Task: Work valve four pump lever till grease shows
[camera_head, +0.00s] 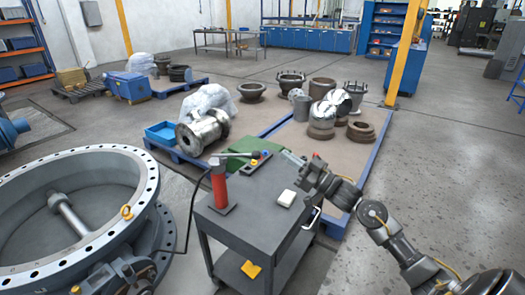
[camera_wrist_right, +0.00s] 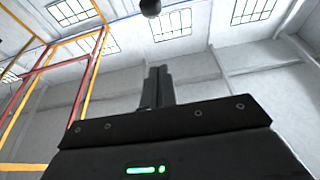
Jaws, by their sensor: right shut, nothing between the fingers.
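A red grease pump (camera_head: 219,190) stands upright on a grey cart (camera_head: 250,225). Its lever (camera_head: 240,155) sticks out to the right from the pump top, nearly level. A black hose (camera_head: 192,215) runs from the pump towards the large grey butterfly valve (camera_head: 150,190) at the left. Two yellow-orange fittings sit on this valve; no grease or number can be made out. My right gripper (camera_head: 300,168) is above the cart's right side, apart from the lever and to its right. In the right wrist view its fingers (camera_wrist_right: 158,86) are together and empty. My left gripper is out of view.
A small white block (camera_head: 286,198) lies on the cart top, below my right gripper. A yellow cloth (camera_head: 251,269) is on the lower shelf. Behind the cart, blue-edged pallets hold metal valve parts (camera_head: 203,130). Open floor lies to the right.

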